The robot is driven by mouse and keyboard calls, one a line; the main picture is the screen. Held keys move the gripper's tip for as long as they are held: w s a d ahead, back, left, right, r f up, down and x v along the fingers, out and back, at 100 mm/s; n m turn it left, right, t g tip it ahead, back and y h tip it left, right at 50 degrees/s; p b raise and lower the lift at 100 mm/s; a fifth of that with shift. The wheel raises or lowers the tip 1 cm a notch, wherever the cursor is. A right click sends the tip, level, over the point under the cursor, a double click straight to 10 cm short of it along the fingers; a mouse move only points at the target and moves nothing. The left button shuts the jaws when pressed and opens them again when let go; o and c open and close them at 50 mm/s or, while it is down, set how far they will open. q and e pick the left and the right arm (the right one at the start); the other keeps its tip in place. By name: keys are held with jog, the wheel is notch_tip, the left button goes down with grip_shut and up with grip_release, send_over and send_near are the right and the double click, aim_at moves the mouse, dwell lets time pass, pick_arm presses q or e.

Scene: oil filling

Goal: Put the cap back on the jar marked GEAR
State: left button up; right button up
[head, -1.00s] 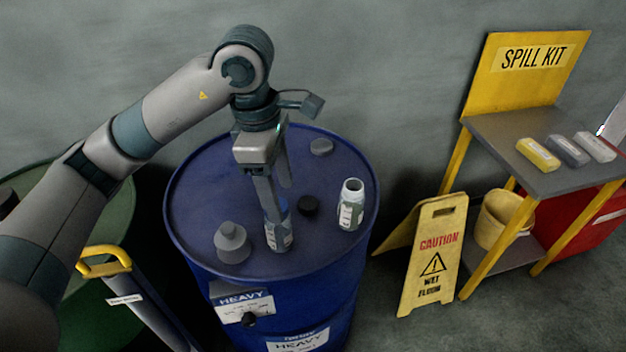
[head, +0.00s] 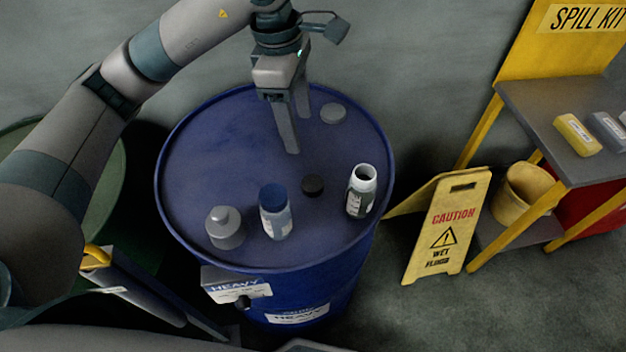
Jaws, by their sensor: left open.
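An open jar (head: 360,192) with a white rim and no cap stands upright at the right of the blue drum top. Its label is too small to read. A dark round cap (head: 313,185) lies flat on the drum, left of the open jar. A second jar (head: 276,222) wears a blue cap (head: 273,196) and stands upright at the front middle; its marking is also unreadable. My left gripper (head: 298,133) is open and empty, pointing down above the drum's back half, behind the dark cap and apart from both jars. My right gripper is out of view.
The blue drum (head: 200,165) also bears a grey stepped container (head: 225,230) at front left and a grey disc (head: 333,113) at the back. A yellow caution sign (head: 447,225) and the spill kit stand (head: 530,110) are to the right. A green drum (head: 110,190) is at left.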

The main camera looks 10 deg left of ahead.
pick_arm(q)
jog(key=f, duration=0.1)
jog(key=p, duration=0.4)
send_over(312, 183)
jog(key=a, duration=0.1)
notch_tip(312, 183, down, 10)
jog(key=shift+s+a+f, duration=0.1)
jog(key=shift+f, duration=0.55)
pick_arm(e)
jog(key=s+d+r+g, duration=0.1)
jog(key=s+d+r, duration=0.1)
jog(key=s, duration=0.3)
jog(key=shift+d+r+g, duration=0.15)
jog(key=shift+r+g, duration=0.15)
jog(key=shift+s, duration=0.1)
pick_arm(q)
jog(key=shift+d+f+p, duration=0.25)
jog(key=shift+f+p, duration=0.35)
jog(key=shift+p, duration=0.15)
jog(key=f+p, duration=0.1)
jog(key=f, duration=0.2)
jog(key=shift+d, duration=0.2)
jog(key=shift+f+p, duration=0.3)
jog(key=shift+f, duration=0.15)
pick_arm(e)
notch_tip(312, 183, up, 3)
